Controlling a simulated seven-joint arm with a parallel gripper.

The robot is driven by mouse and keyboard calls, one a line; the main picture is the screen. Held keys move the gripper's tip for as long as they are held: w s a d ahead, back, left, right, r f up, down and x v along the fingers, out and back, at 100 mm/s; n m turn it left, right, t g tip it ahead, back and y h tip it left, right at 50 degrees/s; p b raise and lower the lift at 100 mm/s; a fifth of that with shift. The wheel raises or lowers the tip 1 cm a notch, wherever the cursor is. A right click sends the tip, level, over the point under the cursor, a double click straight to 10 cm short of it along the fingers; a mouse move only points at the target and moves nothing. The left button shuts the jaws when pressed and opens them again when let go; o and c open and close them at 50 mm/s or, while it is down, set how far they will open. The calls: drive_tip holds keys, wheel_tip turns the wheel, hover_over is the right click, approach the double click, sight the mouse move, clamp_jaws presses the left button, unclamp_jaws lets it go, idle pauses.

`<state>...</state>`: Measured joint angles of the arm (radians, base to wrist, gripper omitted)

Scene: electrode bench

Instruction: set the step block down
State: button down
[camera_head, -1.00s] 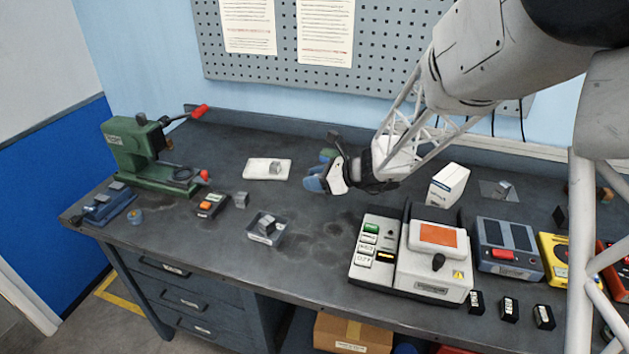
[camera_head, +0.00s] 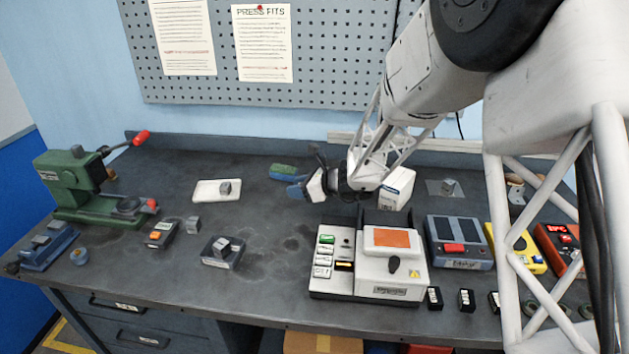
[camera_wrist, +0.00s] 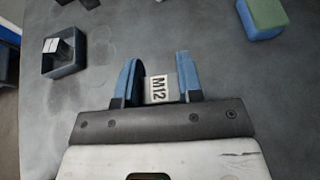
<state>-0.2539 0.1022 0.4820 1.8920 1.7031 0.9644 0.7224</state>
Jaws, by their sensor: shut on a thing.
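My gripper (camera_head: 297,192) is over the back middle of the bench, its blue fingers pointing left in the head view. In the wrist view my gripper (camera_wrist: 158,75) is shut on a small pale block (camera_wrist: 158,88) labelled M12, which I take for the step block. The fingers and palm hide part of it, and its stepped shape does not show clearly. In the head view the held block cannot be made out. I cannot tell how high it is above the bench.
A green-and-blue block (camera_head: 284,172) lies just behind my fingers. A white machine (camera_head: 394,270) and white box (camera_head: 399,181) stand right. Bare bench lies front-left of my gripper.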

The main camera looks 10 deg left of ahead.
drive_tip(key=w+d, duration=0.1)
drive_tip(key=d, duration=0.1)
drive_tip(key=w+d+f+m+t, duration=0.1)
drive_tip(key=w+d, duration=0.1)
drive_tip(key=w+d+f+t, duration=0.1)
drive_tip(key=w+d, duration=0.1)
drive_tip(key=shift+w+m+h, duration=0.2)
drive_tip(key=shift+m+h, duration=0.1)
drive_tip(key=shift+m, duration=0.1)
drive_tip(key=shift+w+a, duration=0.1)
drive_tip(key=w+a, duration=0.1)
drive_tip(key=w, duration=0.4)
drive_tip(key=w+a+f, duration=0.1)
drive_tip(key=w+a, duration=0.1)
drive_tip(key=w, duration=0.3)
drive_tip(key=w+a, duration=0.2)
drive_tip(key=w, duration=0.2)
drive_tip(key=shift+w+a+f, duration=0.1)
drive_tip(key=shift+w+f, duration=0.1)
drive_tip(key=shift+w, duration=0.2)
drive_tip(key=shift+f, duration=1.8)
drive_tip(key=shift+f, duration=0.1)
drive_tip(key=c, duration=0.8)
unclamp_jaws()
drive_tip(key=shift+o, duration=0.2)
